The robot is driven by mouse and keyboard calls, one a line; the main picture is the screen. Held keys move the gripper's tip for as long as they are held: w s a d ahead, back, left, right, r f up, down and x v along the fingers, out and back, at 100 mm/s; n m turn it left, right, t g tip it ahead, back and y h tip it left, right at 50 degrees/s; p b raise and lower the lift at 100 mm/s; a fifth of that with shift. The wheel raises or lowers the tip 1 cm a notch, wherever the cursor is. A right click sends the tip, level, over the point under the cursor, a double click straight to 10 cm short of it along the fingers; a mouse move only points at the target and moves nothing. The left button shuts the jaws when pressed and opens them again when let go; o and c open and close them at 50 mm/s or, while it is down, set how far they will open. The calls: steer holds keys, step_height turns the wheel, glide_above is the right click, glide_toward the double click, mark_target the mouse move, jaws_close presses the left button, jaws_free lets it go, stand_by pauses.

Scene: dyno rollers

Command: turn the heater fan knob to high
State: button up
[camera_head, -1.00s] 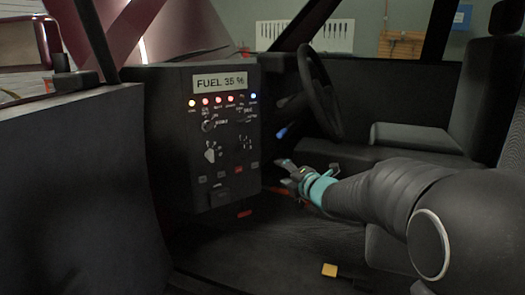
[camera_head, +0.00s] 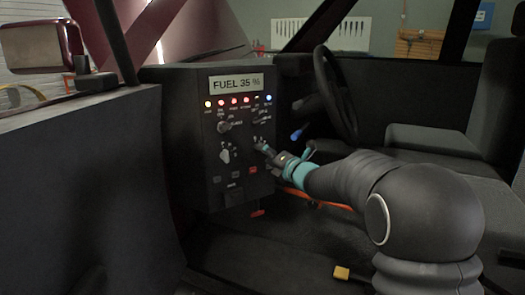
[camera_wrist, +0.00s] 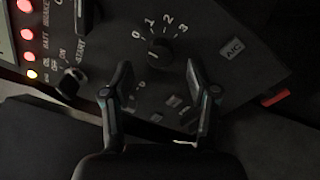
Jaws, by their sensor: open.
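The fan knob, a round dark knob (camera_wrist: 158,53) marked 0, 1, 2 and 3, is on the black control panel (camera_wrist: 265,60) in the wrist view. I cannot tell surely which number it points to. My gripper (camera_wrist: 158,70) is open, with one finger on each side of the line to the knob. The fingertips look just short of the knob; contact is not clear. In the head view my gripper (camera_head: 262,148) is at the right part of the panel (camera_head: 188,150), largely hiding the fan knob.
The start knob (camera_wrist: 68,83) and lit warning lamps (camera_wrist: 28,35) are left in the wrist view. The AC button (camera_wrist: 232,48) is to the right. In the head view, another knob (camera_head: 226,155) is left of my gripper, and the steering wheel (camera_head: 335,95) stands right of the panel.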

steer(key=shift+x, duration=1.7)
